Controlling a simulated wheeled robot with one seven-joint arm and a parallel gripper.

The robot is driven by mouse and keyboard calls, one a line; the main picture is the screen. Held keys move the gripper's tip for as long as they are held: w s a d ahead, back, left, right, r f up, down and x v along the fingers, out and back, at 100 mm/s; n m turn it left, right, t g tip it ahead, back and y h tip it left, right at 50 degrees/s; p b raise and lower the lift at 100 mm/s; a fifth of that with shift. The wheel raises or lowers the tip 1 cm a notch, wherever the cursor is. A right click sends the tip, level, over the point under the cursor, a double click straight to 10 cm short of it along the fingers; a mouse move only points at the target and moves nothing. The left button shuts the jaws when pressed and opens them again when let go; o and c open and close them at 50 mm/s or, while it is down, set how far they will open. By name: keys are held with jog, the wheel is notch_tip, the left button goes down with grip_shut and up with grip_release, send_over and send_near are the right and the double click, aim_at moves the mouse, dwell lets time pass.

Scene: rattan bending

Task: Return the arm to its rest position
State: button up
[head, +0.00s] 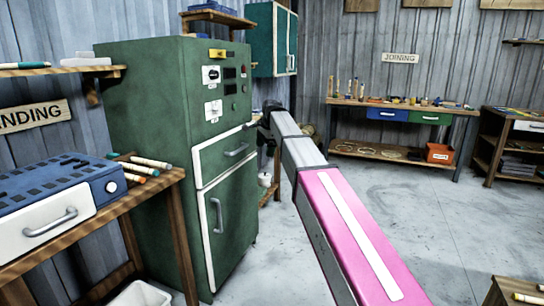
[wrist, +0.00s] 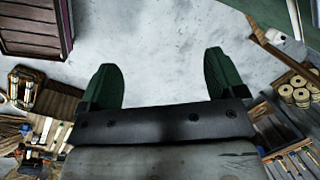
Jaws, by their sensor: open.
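My gripper (wrist: 160,80) is open in the wrist view, its two green fingers wide apart. Only grey floor shows between them, and nothing is held. In the head view my pink and grey arm stretches from the bottom right up toward the middle. Its dark far end (head: 270,108) appears just right of the green cabinet's front; the fingers cannot be made out there. I cannot tell from this view how close the arm is to the cabinet.
The tall green cabinet (head: 150,120) with shut doors stands left of my arm. A wooden table (head: 160,190) carrying a blue-topped box (head: 55,185) is at left. A workbench (head: 390,105) stands by the back wall. Floor (head: 420,200) right of my arm is clear.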

jog(key=s+d+f+n, duration=0.4)
jog(key=s+d+f, duration=0.3)
jog(key=f, duration=0.5)
jog(key=s+d+f+n+g+h, duration=0.1)
jog(key=s+d+f+n, duration=0.3)
jog(key=s+d+f, duration=0.3)
jog(key=s+d+f+n+h, duration=0.1)
jog(key=s+d+f+n, duration=0.3)
jog(key=s+f, duration=1.1)
jog(key=d+f, duration=0.3)
jog(key=shift+s+d+f, duration=0.25)
jog(key=shift+d+f, duration=0.05)
jog(key=shift+d, duration=0.05)
